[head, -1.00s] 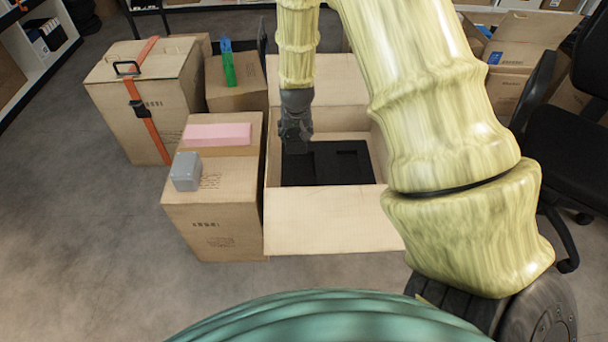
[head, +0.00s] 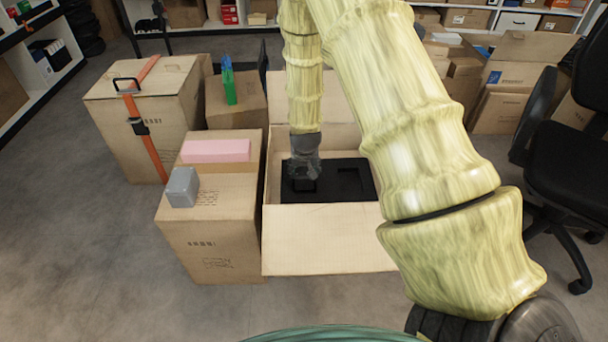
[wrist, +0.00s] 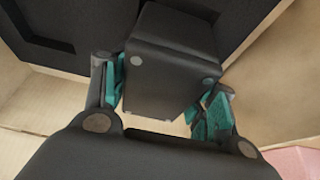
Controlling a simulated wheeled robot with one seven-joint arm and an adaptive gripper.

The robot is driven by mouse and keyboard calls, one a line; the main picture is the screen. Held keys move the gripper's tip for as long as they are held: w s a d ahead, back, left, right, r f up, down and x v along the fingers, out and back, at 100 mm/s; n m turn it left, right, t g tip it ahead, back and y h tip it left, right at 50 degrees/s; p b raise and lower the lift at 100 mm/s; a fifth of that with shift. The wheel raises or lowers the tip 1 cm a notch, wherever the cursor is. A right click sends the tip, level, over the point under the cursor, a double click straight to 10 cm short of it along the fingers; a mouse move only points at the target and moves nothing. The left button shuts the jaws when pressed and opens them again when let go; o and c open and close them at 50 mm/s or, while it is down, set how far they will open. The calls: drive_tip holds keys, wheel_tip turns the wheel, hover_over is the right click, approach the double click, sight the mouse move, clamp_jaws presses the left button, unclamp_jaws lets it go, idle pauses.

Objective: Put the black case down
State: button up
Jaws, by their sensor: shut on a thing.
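My gripper (head: 304,174) reaches down into an open carton (head: 325,240), above the left part of a black insert (head: 350,183) with recesses. In the wrist view, the black case (wrist: 172,62) sits between my gripper's teal-padded fingers (wrist: 165,98), which are shut on its two sides. The case looks like a small box with light round dots on its near face. In the head view the case is hard to tell from the black insert, and whether it touches the insert cannot be told.
A carton with a pink block (head: 216,150) and a grey box (head: 182,187) on top stands left of the open carton. Behind are a strapped carton (head: 150,105) and a carton with a green item (head: 229,85). A black chair (head: 570,150) stands at the right.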

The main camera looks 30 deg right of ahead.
drive_tip(key=shift+f, duration=0.75)
drive_tip(key=shift+f, duration=0.45)
drive_tip(key=o, duration=1.3)
drive_tip(key=shift+r, duration=0.1)
drive_tip(key=shift+r, duration=0.45)
drive_tip(key=p+v, duration=0.3)
drive_tip(key=v, duration=0.8)
drive_tip(key=shift+s+a+r+p, duration=0.1)
drive_tip(key=shift+r+p, duration=0.2)
drive_tip(key=shift+r, duration=0.1)
